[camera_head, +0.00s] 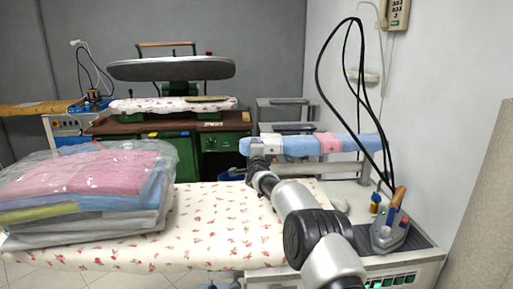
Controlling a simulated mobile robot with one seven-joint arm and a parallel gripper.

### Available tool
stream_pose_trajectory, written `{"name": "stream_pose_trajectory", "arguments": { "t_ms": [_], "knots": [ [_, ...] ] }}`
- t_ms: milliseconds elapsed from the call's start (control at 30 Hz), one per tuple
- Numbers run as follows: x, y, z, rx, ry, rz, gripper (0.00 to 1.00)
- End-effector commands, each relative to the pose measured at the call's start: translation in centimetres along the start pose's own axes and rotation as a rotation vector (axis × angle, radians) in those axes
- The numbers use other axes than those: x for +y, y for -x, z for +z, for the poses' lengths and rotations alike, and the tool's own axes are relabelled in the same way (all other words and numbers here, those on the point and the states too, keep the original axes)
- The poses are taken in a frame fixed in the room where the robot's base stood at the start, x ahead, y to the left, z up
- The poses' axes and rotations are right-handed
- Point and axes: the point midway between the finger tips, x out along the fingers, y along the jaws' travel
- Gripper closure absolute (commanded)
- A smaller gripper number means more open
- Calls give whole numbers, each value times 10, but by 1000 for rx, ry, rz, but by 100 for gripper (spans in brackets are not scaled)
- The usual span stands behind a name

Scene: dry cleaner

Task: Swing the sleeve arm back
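The sleeve arm (358,143) is a long narrow padded board, covered in light blue with a pink band. It lies level across the picture above the far right part of the ironing board (230,225), which has a white cover with small red flowers. My arm reaches up from the bottom, and my gripper (258,152) is at the sleeve arm's left end. It overlaps that end in the picture. The fingers are too small and hidden to show whether they touch or close on it.
A pile of bagged folded clothes (90,195) covers the ironing board's left part. An iron (388,230) stands on the right, with black cables looping above it. A green pressing machine (172,68) stands behind. A grey wall is close on the right.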

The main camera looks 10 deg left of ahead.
Motion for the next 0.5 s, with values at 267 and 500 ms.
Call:
{"name": "stream_pose_trajectory", "arguments": {
  "t_ms": [267, 500],
  "knots": [
    [-10, -1, -3, 5, -1, -15, 100],
    [-9, -1, -2, 4, 0, -14, 50]
  ]
}}
